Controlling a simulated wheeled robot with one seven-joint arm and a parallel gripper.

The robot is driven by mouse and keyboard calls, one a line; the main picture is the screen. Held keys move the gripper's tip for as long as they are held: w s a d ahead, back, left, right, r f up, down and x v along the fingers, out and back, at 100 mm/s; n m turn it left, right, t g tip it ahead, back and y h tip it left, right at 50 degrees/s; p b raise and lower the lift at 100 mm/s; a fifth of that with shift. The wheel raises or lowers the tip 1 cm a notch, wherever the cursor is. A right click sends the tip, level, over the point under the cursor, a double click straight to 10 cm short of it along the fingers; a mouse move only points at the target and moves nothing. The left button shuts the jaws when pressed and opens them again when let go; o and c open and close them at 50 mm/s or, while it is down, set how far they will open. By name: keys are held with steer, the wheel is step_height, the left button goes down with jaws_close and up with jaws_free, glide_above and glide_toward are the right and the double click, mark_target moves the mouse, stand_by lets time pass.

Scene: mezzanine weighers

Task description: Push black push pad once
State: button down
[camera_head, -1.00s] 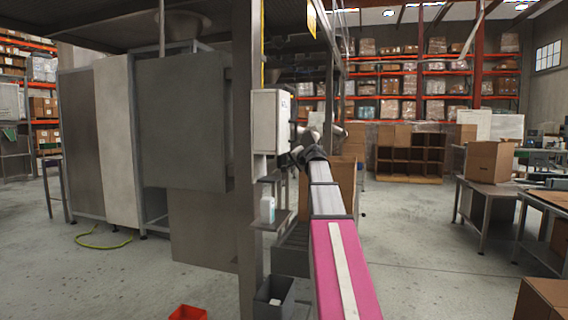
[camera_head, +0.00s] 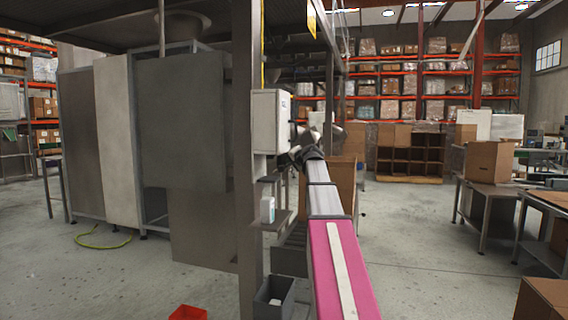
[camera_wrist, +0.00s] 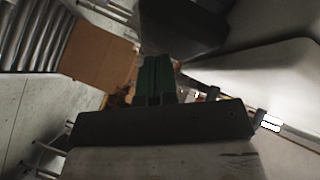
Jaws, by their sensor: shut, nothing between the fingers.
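My gripper (camera_wrist: 156,80) shows in the wrist view as two green fingers, shut together and empty. A dark block (camera_wrist: 185,22), likely the black push pad, lies just beyond the fingertips at the top of that view. It seems to join the pale housing on the right (camera_wrist: 265,75); I cannot tell whether the fingers touch it. In the head view a white box (camera_head: 266,122) is fixed to the grey post, and my arm reaches to its right side. The pad's face and my fingertips are not clearly seen there.
Below the white box, a small shelf (camera_head: 273,222) holds a white bottle (camera_head: 267,209). A grey bin (camera_head: 274,296) and a red bin (camera_head: 188,313) stand on the floor. A cardboard carton (camera_head: 341,185) is behind my arm. Open floor lies right of my arm.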

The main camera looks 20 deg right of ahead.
steer(key=shift+w+a, duration=0.35)
steer(key=shift+a, duration=0.15)
stand_by(0.9)
steer(key=shift+s+d, duration=0.7)
steer(key=shift+d, duration=0.3)
steer(key=shift+s+d, duration=0.7)
steer(key=shift+d, duration=0.35)
steer(key=shift+s+d, duration=0.7)
steer(key=shift+d, duration=0.3)
